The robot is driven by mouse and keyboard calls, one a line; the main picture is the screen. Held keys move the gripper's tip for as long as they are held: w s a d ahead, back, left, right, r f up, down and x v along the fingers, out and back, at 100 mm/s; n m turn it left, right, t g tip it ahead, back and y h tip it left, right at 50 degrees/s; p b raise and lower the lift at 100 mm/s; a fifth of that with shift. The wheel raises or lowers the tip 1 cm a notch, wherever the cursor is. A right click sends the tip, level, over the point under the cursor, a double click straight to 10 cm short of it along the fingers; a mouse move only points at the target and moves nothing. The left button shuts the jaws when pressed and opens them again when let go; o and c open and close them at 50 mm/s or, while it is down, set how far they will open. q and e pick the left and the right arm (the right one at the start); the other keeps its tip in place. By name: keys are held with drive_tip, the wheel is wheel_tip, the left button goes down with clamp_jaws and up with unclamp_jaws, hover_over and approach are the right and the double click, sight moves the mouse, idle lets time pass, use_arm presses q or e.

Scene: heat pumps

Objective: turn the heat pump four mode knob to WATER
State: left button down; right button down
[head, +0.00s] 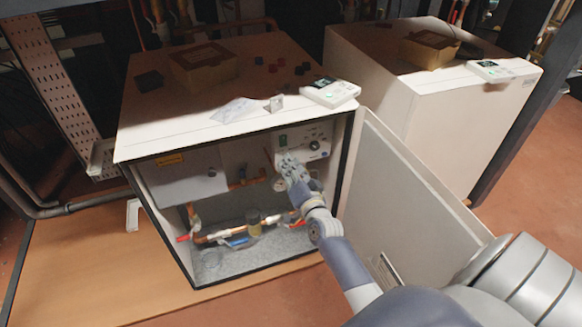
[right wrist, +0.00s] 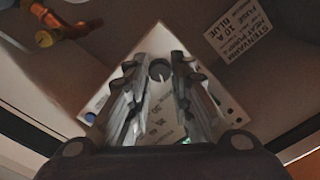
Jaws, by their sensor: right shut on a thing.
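Inside the open heat pump cabinet (head: 128,157) a white control panel (head: 319,131) shows at the upper right; it also shows in the right wrist view (right wrist: 97,101). The dark round knob (right wrist: 160,69) with a pale pointer line sits between the fingertips of my right gripper (right wrist: 160,74). The gripper is shut on this knob. In the head view the right gripper (head: 284,160) reaches the panel's lower left and covers part of it. The knob's mode lettering is too small or hidden, so I cannot read where it points. My left gripper is not in view.
The cabinet door (head: 400,185) stands open to the right of my right arm. Copper pipes with red and blue valve handles (head: 238,242) run below. A label (right wrist: 238,30) reads heat pump 4, fuse 10 A blue. A second closed unit (head: 470,115) stands at right.

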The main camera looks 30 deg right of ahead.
drive_tip(key=shift+r, duration=0.1)
drive_tip(key=c, duration=1.4)
unclamp_jaws()
drive_tip(key=v, duration=1.2)
drive_tip(key=shift+d, duration=0.1)
